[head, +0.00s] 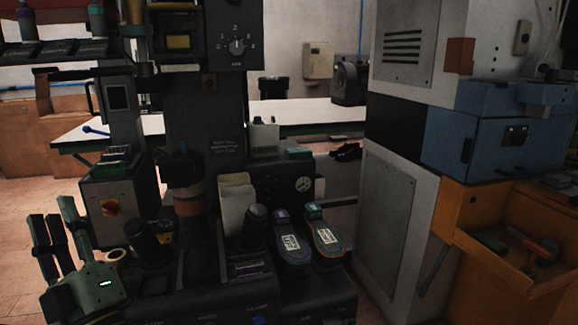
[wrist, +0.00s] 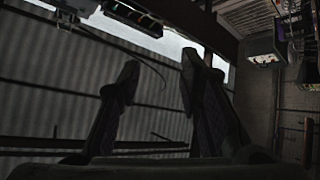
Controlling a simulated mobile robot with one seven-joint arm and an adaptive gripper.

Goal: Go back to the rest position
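My gripper (head: 54,212) is at the lower left of the head view, with its green body low and its fingers pointing up. In the wrist view, my gripper (wrist: 163,66) has one finger on the left and two on the right, spread apart with nothing between them. It is open and empty, apart from the dark press (head: 205,120) to its right. The rest position itself is not marked in either view.
Two soles with labels, one with a purple end (head: 290,243) and one teal (head: 325,238), lie on the press front. A grey cabinet (head: 395,220) and an orange bin (head: 470,230) stand at right. A control box with a red switch (head: 110,208) is near my gripper.

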